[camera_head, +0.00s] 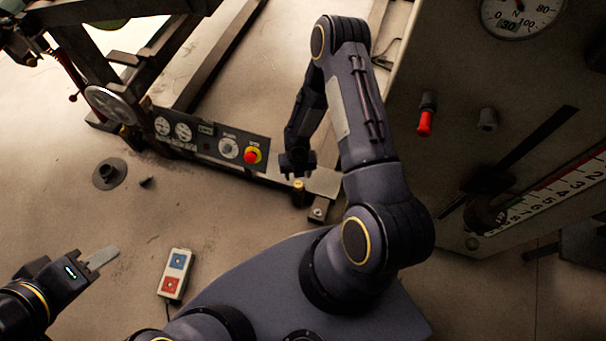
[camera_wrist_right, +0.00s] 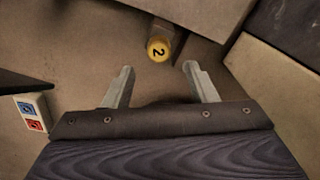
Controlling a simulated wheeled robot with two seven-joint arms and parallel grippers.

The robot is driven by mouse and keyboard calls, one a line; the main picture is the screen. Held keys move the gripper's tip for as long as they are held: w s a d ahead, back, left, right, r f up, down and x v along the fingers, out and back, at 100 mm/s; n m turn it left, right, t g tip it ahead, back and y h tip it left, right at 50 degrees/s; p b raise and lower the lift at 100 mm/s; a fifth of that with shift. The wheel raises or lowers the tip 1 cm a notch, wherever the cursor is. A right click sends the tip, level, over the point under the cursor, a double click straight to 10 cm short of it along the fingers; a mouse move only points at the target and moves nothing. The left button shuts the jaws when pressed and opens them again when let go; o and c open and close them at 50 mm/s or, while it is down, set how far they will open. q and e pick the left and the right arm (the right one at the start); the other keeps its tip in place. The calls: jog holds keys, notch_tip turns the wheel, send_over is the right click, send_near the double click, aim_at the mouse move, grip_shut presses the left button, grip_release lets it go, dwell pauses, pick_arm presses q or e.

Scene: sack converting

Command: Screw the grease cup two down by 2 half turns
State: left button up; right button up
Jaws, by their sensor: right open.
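Grease cup two (camera_wrist_right: 159,49) shows in the right wrist view as a round yellow cap marked 2. In the head view a small brass-coloured cup (camera_head: 299,193) stands just below the right gripper, near the end of the machine's base rail. My right gripper (camera_wrist_right: 159,67) is open and empty; the cap lies just beyond its fingertips, between their lines and apart from both. In the head view the right gripper (camera_head: 297,168) is dark and its fingers are hard to make out. My left gripper (camera_head: 102,257) is over the floor at lower left, seen side-on, with nothing visible in it.
A control panel (camera_head: 205,139) with gauges and a red stop button is left of the cup. A pendant (camera_head: 174,274) with blue and red buttons lies on the floor. A tall cabinet (camera_head: 450,130) with a dial and scale stands at right. Open floor lies at left.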

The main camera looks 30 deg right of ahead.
aim_at(298, 184)
notch_tip(298, 184, down, 7)
jog(key=b, duration=0.3)
jog(key=shift+f, duration=0.1)
jog(key=shift+c, duration=0.3)
jog(key=c, duration=0.9)
